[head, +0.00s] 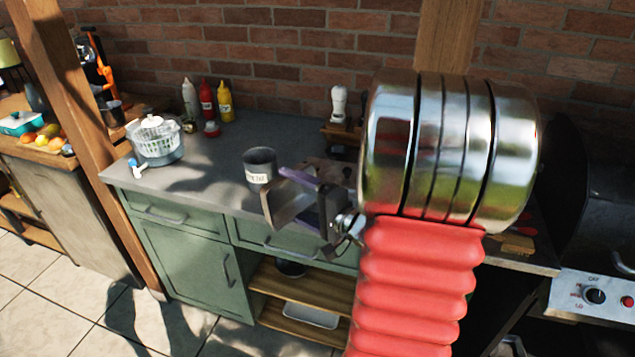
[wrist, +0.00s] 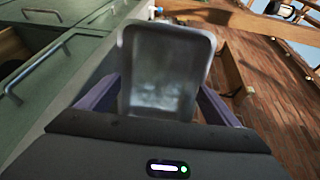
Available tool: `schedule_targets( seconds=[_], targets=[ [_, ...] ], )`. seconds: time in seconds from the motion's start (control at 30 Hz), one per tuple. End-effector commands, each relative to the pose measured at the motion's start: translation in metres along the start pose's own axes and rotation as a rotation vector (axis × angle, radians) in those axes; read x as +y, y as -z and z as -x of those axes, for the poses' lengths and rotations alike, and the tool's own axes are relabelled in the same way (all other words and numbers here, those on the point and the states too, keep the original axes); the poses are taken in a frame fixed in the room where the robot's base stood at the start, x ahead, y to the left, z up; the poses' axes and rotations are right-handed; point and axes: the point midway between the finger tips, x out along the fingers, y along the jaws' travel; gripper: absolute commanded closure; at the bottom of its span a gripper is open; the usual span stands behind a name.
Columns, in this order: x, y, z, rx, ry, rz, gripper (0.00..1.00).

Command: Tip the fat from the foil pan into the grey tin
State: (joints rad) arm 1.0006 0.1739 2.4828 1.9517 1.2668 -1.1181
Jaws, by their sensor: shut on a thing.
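The grey tin (head: 259,170) with a pale label stands upright on the counter in the head view; its inside looks dark. My gripper (head: 300,190) is shut on the foil pan (head: 282,208), just right of and nearer than the tin, by the counter's front edge. The pan looks tilted in the head view. In the wrist view the foil pan (wrist: 163,65) sits between the two purple fingers of my gripper (wrist: 160,98), its hollow facing the camera. Pale marks show on its floor; I cannot tell how much fat is in it. The tin is not clear in the wrist view.
On the grey counter (head: 225,140) stand a salad spinner (head: 156,140) at left and sauce bottles (head: 206,100) by the brick wall. A white-topped grinder (head: 338,104) stands behind my gripper. A grill (head: 600,250) is at right. Counter between spinner and tin is clear.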

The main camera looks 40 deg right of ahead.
Motion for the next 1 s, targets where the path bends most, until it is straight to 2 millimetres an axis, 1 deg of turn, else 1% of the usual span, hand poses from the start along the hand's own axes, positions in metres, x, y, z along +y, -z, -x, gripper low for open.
schedule_targets(
  seconds=[0.27,0.37,0.7,1.0],
  targets=[
    [0.032,-0.038,-0.024,-0.064,0.001,-0.002,0.38],
    [0.047,-0.058,-0.036,-0.097,0.0,0.001,0.38],
    [0.107,-0.141,-0.085,-0.233,-0.002,0.015,0.38],
    [0.159,-0.213,-0.123,-0.347,-0.007,0.032,0.38]
  ],
)
